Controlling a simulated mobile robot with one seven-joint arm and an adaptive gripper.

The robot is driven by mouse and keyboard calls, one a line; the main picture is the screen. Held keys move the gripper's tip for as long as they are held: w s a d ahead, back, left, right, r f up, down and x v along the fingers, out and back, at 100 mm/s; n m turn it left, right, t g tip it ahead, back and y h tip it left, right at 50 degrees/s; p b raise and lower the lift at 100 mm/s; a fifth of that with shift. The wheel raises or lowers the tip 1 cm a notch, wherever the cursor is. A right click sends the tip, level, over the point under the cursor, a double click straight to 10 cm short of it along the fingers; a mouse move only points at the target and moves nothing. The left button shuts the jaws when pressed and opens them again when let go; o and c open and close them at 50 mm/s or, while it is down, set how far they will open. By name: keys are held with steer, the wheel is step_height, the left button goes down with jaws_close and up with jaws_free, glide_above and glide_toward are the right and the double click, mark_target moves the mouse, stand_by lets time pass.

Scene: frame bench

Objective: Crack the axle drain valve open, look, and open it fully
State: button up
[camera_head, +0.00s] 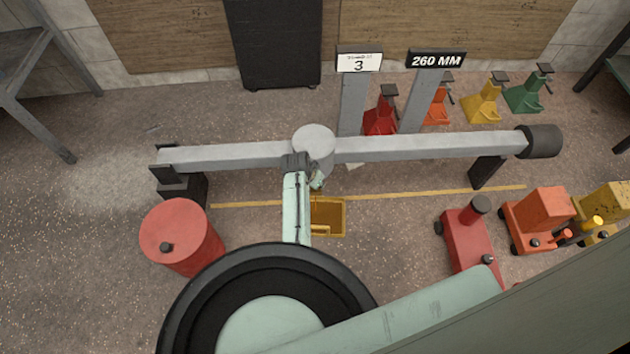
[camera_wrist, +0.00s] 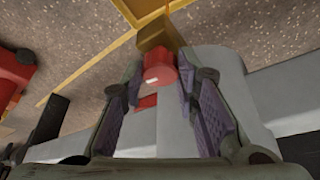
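The grey axle (camera_head: 430,149) runs across the picture, with a round hub (camera_head: 314,143) at its middle. In the wrist view, the drain valve shows as a red cylindrical knob (camera_wrist: 160,72) with a brass-coloured body (camera_wrist: 156,36) beyond it. In the head view my gripper (camera_head: 318,182) is just below the hub, largely hidden by my arm, and the valve cannot be made out. How far the valve is turned cannot be told.
A yellow tray (camera_head: 342,218) lies on the floor under the hub. A red drum (camera_head: 180,236) stands at left, floor jacks (camera_head: 470,240) at right. Several jack stands (camera_head: 482,102) are behind the axle. Signs read "3" (camera_head: 359,60) and "260 MM" (camera_head: 436,60).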

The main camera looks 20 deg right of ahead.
steer(key=shift+o, duration=0.6)
steer(key=shift+r, duration=0.1)
steer(key=v, duration=1.2)
